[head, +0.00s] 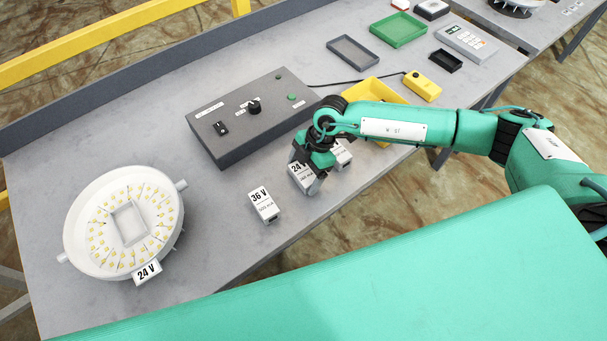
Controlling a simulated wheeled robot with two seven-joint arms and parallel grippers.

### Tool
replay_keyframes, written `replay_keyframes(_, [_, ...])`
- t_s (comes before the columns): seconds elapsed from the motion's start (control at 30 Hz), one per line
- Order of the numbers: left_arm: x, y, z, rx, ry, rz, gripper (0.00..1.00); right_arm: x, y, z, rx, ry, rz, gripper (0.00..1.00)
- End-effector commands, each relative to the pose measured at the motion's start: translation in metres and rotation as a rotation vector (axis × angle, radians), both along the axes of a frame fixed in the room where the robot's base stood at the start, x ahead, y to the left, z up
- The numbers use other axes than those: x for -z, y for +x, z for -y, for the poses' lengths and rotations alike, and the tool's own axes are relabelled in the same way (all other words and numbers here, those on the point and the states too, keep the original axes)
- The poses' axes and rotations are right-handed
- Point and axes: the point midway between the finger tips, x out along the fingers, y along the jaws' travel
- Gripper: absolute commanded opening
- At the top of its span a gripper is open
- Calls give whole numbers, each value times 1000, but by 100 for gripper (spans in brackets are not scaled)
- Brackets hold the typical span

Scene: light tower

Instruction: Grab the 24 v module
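The 24 V module (299,177), a small white block with a "24 V" label, is at the table's front edge area, partly hidden by my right gripper (305,173). The gripper reaches down over it, with one finger on each side. I cannot tell whether the fingers press on it or whether it is off the table. A white 36 V module (263,205) stands apart to its left. Another white module (341,154) is just to the right, mostly hidden behind the gripper. My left gripper is not in view.
A round white lamp unit (95,225) with a "24 V" tag (147,272) stands at left. A dark control box (240,125) with a knob is behind the modules. A yellow bin (378,91), yellow device (422,86) and trays (398,30) lie farther back. Table between lamp and 36 V module is clear.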

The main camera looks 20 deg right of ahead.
Motion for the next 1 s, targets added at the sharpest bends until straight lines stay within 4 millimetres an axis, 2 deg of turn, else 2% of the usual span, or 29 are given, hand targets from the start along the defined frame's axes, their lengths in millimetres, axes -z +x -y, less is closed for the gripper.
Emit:
replay_keyframes(0.03, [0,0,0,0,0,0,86,0,0,0,0,0,0,72])
replay_keyframes(0.17, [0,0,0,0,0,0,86,0,0,0,0,0,0,48])
replay_keyframes(0.47, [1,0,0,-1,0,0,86,-3,0,0,-1,0,1,48])
replay_keyframes(0.63, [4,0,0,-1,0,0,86,-16,1,0,1,2,2,48])
replay_keyframes(0.77, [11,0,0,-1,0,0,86,-39,1,0,-1,2,4,48])
replay_keyframes(1.0, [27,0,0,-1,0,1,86,-106,1,0,-2,2,8,48])
